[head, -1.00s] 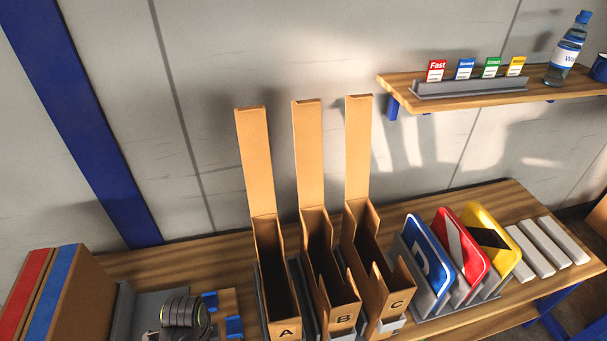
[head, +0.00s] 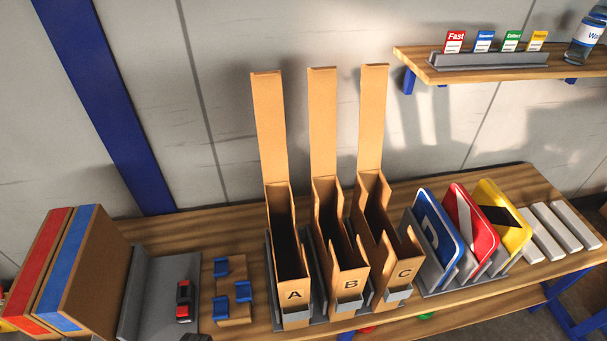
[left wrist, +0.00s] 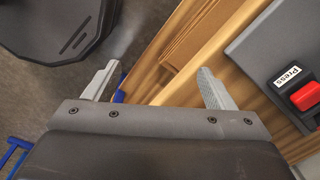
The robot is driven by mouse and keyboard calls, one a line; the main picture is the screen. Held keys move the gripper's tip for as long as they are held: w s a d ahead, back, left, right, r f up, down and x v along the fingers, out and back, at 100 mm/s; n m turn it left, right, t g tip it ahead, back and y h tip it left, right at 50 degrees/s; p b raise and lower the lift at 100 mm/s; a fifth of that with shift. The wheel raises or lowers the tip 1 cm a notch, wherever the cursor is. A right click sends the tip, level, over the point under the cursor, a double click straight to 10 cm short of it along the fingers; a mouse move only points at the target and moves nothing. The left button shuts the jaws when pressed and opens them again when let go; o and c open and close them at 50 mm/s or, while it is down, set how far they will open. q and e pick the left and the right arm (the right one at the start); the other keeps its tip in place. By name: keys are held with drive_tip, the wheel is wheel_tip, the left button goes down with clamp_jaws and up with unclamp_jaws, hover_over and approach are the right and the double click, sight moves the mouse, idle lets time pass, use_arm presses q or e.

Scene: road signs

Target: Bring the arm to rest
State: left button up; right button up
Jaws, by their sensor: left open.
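My left gripper (left wrist: 158,88) shows in the left wrist view with its two grey fingers wide apart and nothing between them. It is above the wooden table's edge (left wrist: 150,75), with the floor showing to the left. In the head view only a small dark piece, likely of my left arm, shows at the bottom edge; the fingers are out of that picture. My right gripper is in neither view.
A grey unit with a red button (left wrist: 306,97) labelled Press is right of the gripper. Cardboard boxes A (head: 294,296), B (head: 351,284) and C (head: 404,272) stand mid-table. Road signs (head: 468,232) stand right; striped boxes (head: 75,270) stand left.

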use_arm(q)
drive_tip(key=s+a+f+n+b, duration=0.1)
drive_tip(key=s+f+n, duration=0.3)
drive_tip(key=s+f, duration=0.4)
drive_tip(key=s+a+f+n+b, duration=0.1)
drive_tip(key=s+a+f+n, duration=0.3)
drive_tip(key=s+f, duration=0.4)
drive_tip(key=s+n, duration=0.1)
drive_tip(key=s, duration=0.5)
drive_tip(key=shift+t+y+b, duration=0.3)
drive_tip(key=shift+t+b, duration=0.1)
drive_tip(key=shift+a+f, duration=0.1)
